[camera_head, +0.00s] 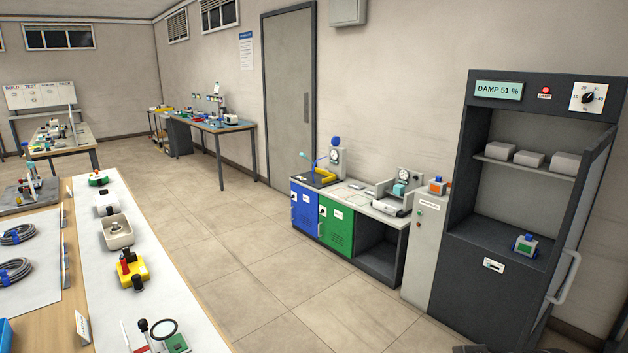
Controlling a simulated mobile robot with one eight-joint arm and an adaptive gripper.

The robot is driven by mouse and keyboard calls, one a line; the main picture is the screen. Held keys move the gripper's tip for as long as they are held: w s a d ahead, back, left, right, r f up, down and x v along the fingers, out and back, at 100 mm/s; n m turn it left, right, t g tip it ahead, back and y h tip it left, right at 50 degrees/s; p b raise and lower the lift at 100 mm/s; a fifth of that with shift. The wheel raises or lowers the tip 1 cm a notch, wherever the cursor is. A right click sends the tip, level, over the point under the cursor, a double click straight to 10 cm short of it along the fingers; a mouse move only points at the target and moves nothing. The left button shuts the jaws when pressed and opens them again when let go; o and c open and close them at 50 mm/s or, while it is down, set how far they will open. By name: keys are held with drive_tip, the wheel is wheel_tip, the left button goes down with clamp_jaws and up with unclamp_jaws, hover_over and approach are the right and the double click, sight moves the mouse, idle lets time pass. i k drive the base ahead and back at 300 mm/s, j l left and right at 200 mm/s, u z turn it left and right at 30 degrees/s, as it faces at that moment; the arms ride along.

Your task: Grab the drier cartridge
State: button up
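No thing in view is readably labelled as the drier cartridge, and I cannot tell which one it is. A tall dark cabinet (490,284) stands at the right, its display reading DAMP 51 %. Its glass door (581,225) stands open to the right. Several plain grey boxes (530,158) sit on its upper shelf. A small white device with a green face and blue parts (525,245) sits on its lower floor. A small white box with an orange part (437,186) sits on the narrow grey cabinet beside it. My gripper does not show clearly; only dark shapes edge into the bottom.
A low bench (377,207) with blue and green doors holds gauges and a yellow-based tool. A long table (165,290) at the left carries several devices and cable coils. Another workbench (228,127) stands by the back wall. The tiled floor (230,238) between is clear.

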sight(525, 246)
drive_tip(key=k+j+z, duration=0.1)
drive_tip(key=k+z, duration=0.15)
drive_tip(key=z, duration=0.15)
drive_tip(key=k+z, duration=0.55)
drive_tip(key=z, duration=0.2)
drive_tip(key=i+j, duration=0.2)
drive_tip(key=i, duration=0.35)
drive_tip(key=i+j, duration=0.2)
drive_tip(key=i, duration=0.3)
drive_tip(key=i+j, duration=0.25)
drive_tip(key=i, duration=0.3)
drive_tip(key=i+j, duration=0.2)
drive_tip(key=i, duration=0.3)
drive_tip(key=i+j+z, duration=0.25)
drive_tip(key=i, duration=0.2)
drive_tip(key=i+j+z, duration=0.25)
drive_tip(key=i+j, duration=0.15)
